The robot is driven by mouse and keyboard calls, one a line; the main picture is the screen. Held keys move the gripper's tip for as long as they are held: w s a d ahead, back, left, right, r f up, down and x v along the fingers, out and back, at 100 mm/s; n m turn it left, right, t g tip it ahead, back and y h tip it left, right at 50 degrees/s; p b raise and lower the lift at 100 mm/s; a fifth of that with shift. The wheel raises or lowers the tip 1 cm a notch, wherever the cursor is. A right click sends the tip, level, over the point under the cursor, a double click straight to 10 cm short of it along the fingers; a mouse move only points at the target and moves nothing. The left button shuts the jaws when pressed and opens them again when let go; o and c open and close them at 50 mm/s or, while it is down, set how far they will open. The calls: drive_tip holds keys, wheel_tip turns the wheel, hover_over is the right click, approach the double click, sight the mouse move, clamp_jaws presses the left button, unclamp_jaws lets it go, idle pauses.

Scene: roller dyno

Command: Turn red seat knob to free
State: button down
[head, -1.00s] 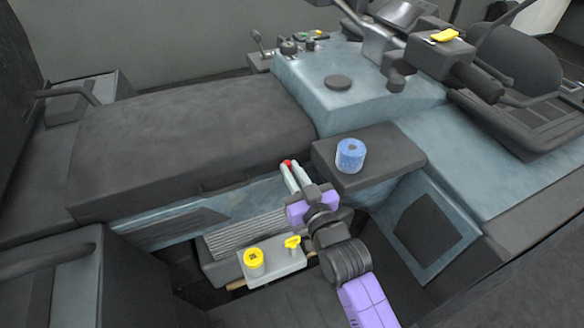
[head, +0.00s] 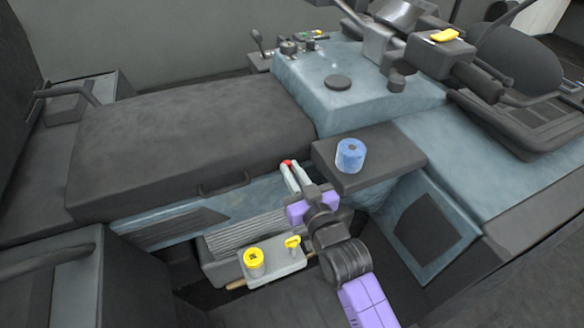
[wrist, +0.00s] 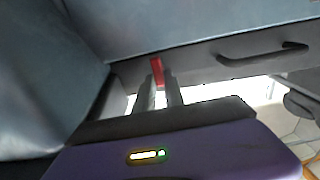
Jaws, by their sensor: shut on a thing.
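The red seat knob (head: 287,162) shows as a small red piece at the front side of the dark seat, near the corner by the grey shelf. In the wrist view the red knob (wrist: 156,69) stands upright between my fingertips. My gripper (head: 290,172), with purple body and pale fingers, reaches up to it and is shut on it. The fingers also show in the wrist view (wrist: 160,88), on either side of the red knob. Much of the knob is hidden by the fingers.
A dark shelf (head: 380,165) with a blue roll (head: 350,155) on it lies right of my gripper. Below is a grey box (head: 275,264) with yellow knobs. A dark handle (head: 224,186) is on the seat side, left of my gripper.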

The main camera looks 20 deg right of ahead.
drive_tip(key=shift+m, duration=0.8)
drive_tip(key=c, duration=1.4)
unclamp_jaws()
drive_tip(key=shift+c, duration=0.2)
drive_tip(key=s, duration=0.7)
drive_tip(key=shift+s, duration=0.4)
drive_tip(key=shift+r, duration=0.1)
